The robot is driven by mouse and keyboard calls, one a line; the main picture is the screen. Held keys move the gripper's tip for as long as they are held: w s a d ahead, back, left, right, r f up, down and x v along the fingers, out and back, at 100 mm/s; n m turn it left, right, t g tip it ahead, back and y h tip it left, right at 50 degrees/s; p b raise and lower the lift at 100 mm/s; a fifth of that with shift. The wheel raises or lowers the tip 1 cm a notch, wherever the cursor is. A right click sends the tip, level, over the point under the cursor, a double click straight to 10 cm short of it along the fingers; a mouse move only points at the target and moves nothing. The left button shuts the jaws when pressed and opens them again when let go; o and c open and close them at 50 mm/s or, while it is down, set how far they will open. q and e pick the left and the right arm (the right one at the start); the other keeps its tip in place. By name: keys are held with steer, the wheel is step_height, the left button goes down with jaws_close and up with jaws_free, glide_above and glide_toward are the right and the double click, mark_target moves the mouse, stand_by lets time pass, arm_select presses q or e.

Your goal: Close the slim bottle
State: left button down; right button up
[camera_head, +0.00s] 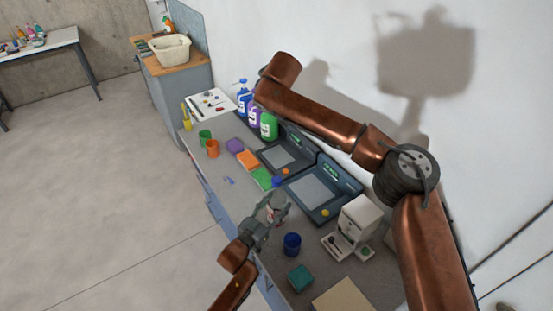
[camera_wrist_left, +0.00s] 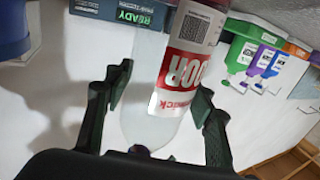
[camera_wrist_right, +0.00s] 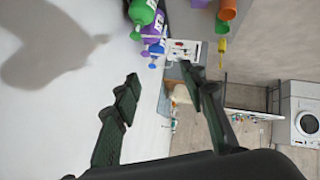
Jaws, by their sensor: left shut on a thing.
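The slim bottle, clear with a red and white label, is between the fingers of my left gripper in the left wrist view (camera_wrist_left: 185,65). In the head view the bottle (camera_head: 271,214) shows small above the bench. My left gripper (camera_head: 274,210) is shut on it; the fingers also show in the left wrist view (camera_wrist_left: 158,105). My right gripper (camera_wrist_right: 160,90) is open and empty in the right wrist view, high beside the wall and away from the bottle.
Two dark bench devices (camera_head: 318,189) stand against the wall. A blue jar (camera_head: 292,244), a teal box (camera_head: 300,278) and a white machine (camera_head: 354,222) are near the left gripper. A green bottle (camera_head: 268,126), sponges (camera_head: 248,159) and cups (camera_head: 212,148) stand farther back.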

steer(key=s+d+f+n+g+h, duration=0.1)
steer(key=s+d+f+n+g, duration=0.15)
steer(key=s+f+g, duration=0.45)
steer(key=n+g+h, duration=0.2)
steer(key=n, duration=0.3)
glide_above(277, 179)
steer(key=shift+m, duration=0.25)
step_height(277, 179, down, 5)
steer(key=shift+s+a+r, duration=0.1)
steer(key=shift+r, duration=0.1)
steer(key=shift+f, duration=0.1)
steer(key=shift+f, duration=3.9)
steer(key=shift+c, duration=0.7)
